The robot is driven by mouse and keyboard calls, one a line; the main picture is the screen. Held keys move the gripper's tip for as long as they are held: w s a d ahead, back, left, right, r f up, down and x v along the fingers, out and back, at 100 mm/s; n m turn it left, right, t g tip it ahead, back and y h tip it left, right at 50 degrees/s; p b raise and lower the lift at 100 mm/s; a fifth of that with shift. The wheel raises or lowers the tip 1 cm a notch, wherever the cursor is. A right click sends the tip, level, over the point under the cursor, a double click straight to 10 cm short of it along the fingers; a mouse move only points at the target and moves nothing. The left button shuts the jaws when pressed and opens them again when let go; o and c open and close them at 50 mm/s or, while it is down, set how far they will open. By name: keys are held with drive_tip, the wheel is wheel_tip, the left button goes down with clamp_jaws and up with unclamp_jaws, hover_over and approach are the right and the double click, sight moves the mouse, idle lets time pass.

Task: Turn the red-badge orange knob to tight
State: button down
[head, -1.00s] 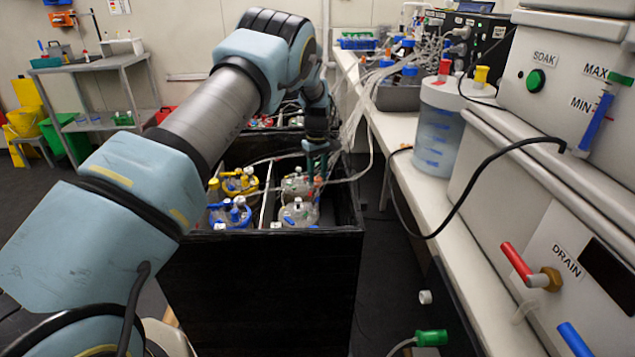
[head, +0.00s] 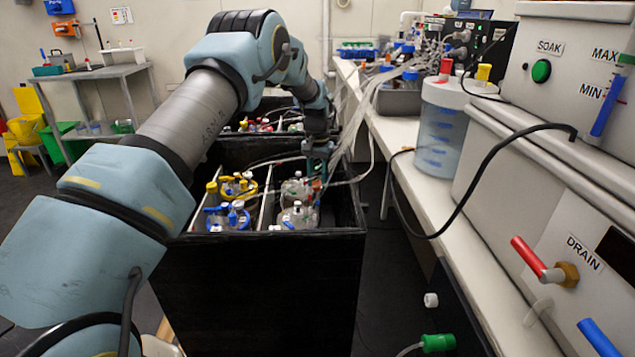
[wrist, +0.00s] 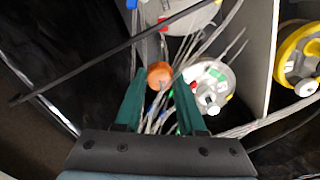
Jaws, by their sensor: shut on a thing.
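The orange knob (wrist: 160,74) shows in the wrist view between the tips of my gripper's two green fingers, beside clear tubes and a grey-white vessel lid (wrist: 207,84). My gripper (wrist: 160,78) is shut on this knob. I cannot make out a red badge on the knob or how far it is turned. In the head view my gripper (head: 318,163) reaches down into the right side of the black open-topped box (head: 262,290). The knob is hidden there.
Vessels with a yellow ring (head: 238,183) and a blue ring (head: 229,215) stand left of the box's divider. Loose tubes run past my gripper. The white bench (head: 440,205) runs along the right.

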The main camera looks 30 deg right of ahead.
drive_tip(key=shift+m, duration=1.7)
drive_tip(key=c, duration=0.5)
unclamp_jaws()
drive_tip(key=shift+r, duration=0.1)
wheel_tip(320, 180, up, 11)
drive_tip(key=b, duration=0.2)
drive_tip(key=shift+f, duration=0.2)
